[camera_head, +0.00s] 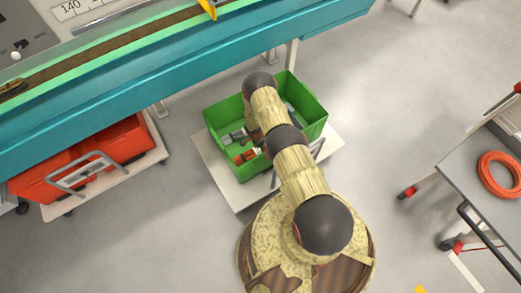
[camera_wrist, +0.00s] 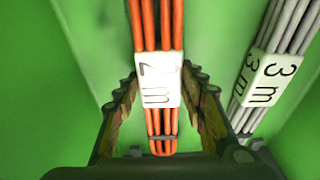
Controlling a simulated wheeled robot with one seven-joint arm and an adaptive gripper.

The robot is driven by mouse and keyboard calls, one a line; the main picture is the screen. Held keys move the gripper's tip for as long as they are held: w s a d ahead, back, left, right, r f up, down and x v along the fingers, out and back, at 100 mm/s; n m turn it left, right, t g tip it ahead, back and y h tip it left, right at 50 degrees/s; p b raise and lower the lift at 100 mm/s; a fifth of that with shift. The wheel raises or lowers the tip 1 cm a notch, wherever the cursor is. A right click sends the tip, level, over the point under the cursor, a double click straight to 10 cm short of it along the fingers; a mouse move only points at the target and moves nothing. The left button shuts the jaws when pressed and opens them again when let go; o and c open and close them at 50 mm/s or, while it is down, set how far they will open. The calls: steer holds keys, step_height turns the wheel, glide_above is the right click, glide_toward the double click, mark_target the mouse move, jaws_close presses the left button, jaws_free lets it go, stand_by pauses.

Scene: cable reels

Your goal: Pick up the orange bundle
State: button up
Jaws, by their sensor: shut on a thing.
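The orange bundle (camera_wrist: 157,25) is a set of orange strands with a white "2 m" label. In the wrist view it stands between the two fingers of my gripper (camera_wrist: 160,100), which is shut on it around the label. In the head view an orange bundle with a pale label (camera_head: 245,157) shows low in the green crate (camera_head: 316,118). My arm reaches over the crate there and hides my gripper.
A grey bundle (camera_wrist: 290,30) labelled "3 m" lies right of my gripper. The green crate stands on a pale cart (camera_head: 222,178). An orange cable coil (camera_head: 500,174) lies on a grey cart at right. Red crates (camera_head: 125,138) sit at left, under the teal bench (camera_head: 180,75).

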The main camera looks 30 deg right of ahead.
jaws_close()
